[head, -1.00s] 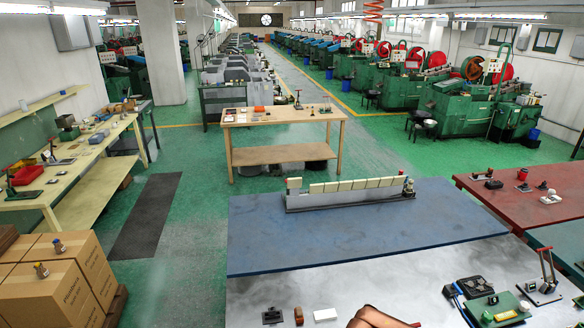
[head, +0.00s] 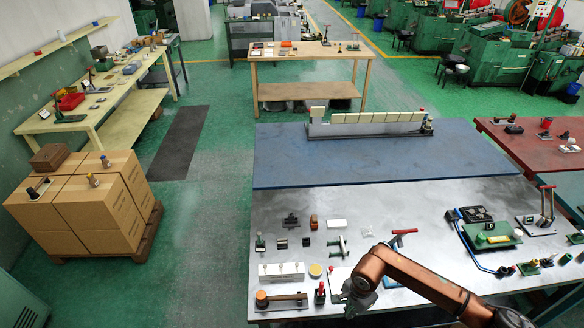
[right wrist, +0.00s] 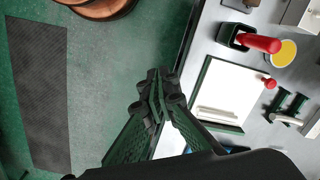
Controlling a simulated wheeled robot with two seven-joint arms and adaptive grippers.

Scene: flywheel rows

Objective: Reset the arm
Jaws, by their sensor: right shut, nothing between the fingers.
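My right arm (head: 415,272), copper-coloured, comes in from the lower right over the front of the metal-topped table (head: 385,205). Its dark gripper (head: 356,299) hangs near the table's front edge. In the right wrist view the fingertips (right wrist: 155,97) are together and empty, seen against the green floor just beside the table edge. My left arm and gripper are not in view.
Near the gripper are a red-handled tool (head: 320,294), a white panel (right wrist: 228,92) and a yellow disc (right wrist: 283,53). Several small tools cover the table. A blue mat (head: 380,170) behind them is mostly bare. Stacked boxes (head: 95,205) stand left; floor between is clear.

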